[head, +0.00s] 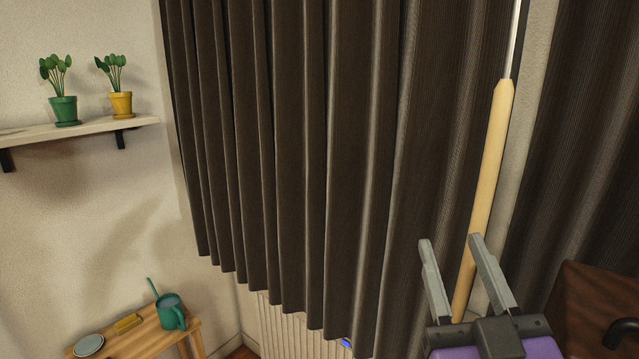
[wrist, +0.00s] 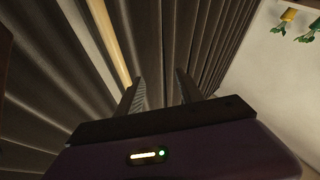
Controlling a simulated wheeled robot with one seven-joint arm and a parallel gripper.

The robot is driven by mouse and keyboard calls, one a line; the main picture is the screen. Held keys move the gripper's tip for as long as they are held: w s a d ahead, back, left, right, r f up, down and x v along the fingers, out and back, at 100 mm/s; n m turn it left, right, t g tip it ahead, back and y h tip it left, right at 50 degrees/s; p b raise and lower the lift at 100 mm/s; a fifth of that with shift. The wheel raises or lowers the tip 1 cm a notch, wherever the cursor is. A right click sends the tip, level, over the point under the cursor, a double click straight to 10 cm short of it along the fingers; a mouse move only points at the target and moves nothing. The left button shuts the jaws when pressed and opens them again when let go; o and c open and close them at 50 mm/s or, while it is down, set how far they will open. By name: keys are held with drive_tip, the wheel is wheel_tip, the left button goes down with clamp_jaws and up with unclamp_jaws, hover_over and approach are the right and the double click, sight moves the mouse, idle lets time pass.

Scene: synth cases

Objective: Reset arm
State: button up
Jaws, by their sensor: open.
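My gripper (head: 450,240) is at the lower right of the head view, pointing up, with its two grey fingers apart and nothing between them. In the wrist view my gripper (wrist: 160,80) also shows open and empty, in front of dark curtain folds. A pale wooden pole (head: 487,180) stands behind the fingers in the head view. The pole also shows in the wrist view (wrist: 108,40), just left of the fingers. I cannot tell whether a finger touches it.
A dark curtain (head: 300,150) hangs across the middle, above a ribbed white radiator (head: 285,328). A wall shelf (head: 85,131) at left holds a green-potted plant (head: 63,105) and a yellow-potted plant (head: 121,100). A low wooden table (head: 150,340) holds a teal watering can (head: 170,310).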

drive_tip(key=s+d+f+m+g, duration=0.2)
drive_tip(key=s+f+g, duration=0.6)
drive_tip(key=s+f, duration=2.2)
drive_tip(key=s+d, duration=0.2)
drive_tip(key=s, duration=0.1)
drive_tip(key=shift+d+f, duration=0.15)
